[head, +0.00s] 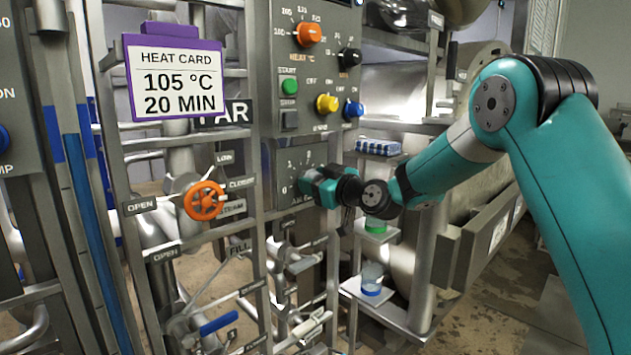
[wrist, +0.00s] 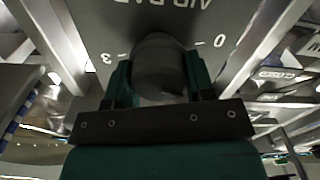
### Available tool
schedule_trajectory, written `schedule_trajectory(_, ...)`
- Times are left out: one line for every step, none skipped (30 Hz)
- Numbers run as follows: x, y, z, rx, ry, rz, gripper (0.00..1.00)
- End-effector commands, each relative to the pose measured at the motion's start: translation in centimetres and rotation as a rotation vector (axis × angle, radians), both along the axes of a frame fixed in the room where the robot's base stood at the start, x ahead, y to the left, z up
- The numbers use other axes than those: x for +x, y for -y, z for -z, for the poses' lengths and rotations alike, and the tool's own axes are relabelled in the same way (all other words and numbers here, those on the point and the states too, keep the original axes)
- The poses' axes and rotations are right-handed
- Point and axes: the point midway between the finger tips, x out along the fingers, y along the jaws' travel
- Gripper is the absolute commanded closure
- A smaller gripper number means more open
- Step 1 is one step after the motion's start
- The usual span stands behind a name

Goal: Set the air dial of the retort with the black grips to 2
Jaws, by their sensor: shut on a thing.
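The air dial is a dark round knob (wrist: 159,62) on a grey panel (head: 291,160), which carries an upside-down air label in the wrist view. The numbers 3 and 0 show on either side of the knob there. My gripper (wrist: 160,80) is shut on the knob, with one green finger on each side. In the head view my gripper (head: 322,186) reaches the panel from the right and covers the knob. The knob's pointer and the number it stands at cannot be made out.
An orange valve wheel (head: 204,201) and pipe handles stand left of the dial. Above it are an orange heat dial (head: 307,34) and green, yellow and blue controls. A heat card (head: 176,77) reads 105 °C, 20 MIN. Small shelves with containers (head: 372,279) lie below my wrist.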

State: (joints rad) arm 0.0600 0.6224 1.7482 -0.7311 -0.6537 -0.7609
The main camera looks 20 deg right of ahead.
Motion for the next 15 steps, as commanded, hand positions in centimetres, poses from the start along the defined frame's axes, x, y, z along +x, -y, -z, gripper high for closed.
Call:
schedule_trajectory(-0.01, 0.01, -0.01, 0.002, -0.001, 0.0, 0.74)
schedule_trajectory(-0.01, 0.01, -0.01, 0.004, -0.002, 0.0, 0.74)
schedule_trajectory(-0.01, 0.03, -0.01, 0.007, -0.004, 0.0, 0.74)
schedule_trajectory(-0.01, 0.03, 0.0, 0.011, -0.006, 0.0, 0.74)
schedule_trajectory(-0.01, 0.03, 0.0, 0.017, -0.009, 0.0, 0.74)
schedule_trajectory(-0.01, 0.03, 0.01, 0.025, -0.013, 0.0, 0.74)
schedule_trajectory(0.0, 0.03, 0.02, 0.033, -0.018, 0.0, 0.74)
schedule_trajectory(0.0, 0.04, 0.02, 0.044, -0.023, 0.0, 0.74)
schedule_trajectory(-0.01, 0.05, 0.03, 0.059, -0.031, 0.0, 0.74)
schedule_trajectory(0.0, 0.06, 0.04, 0.072, -0.038, 0.0, 0.74)
schedule_trajectory(0.0, 0.07, 0.04, 0.087, -0.046, 0.0, 0.74)
schedule_trajectory(0.01, 0.09, 0.04, 0.109, -0.058, 0.001, 0.74)
schedule_trajectory(0.02, 0.1, 0.04, 0.128, -0.067, 0.0, 0.74)
schedule_trajectory(0.02, 0.11, 0.04, 0.148, -0.078, 0.0, 0.74)
schedule_trajectory(0.03, 0.13, 0.05, 0.176, -0.093, 0.0, 0.74)
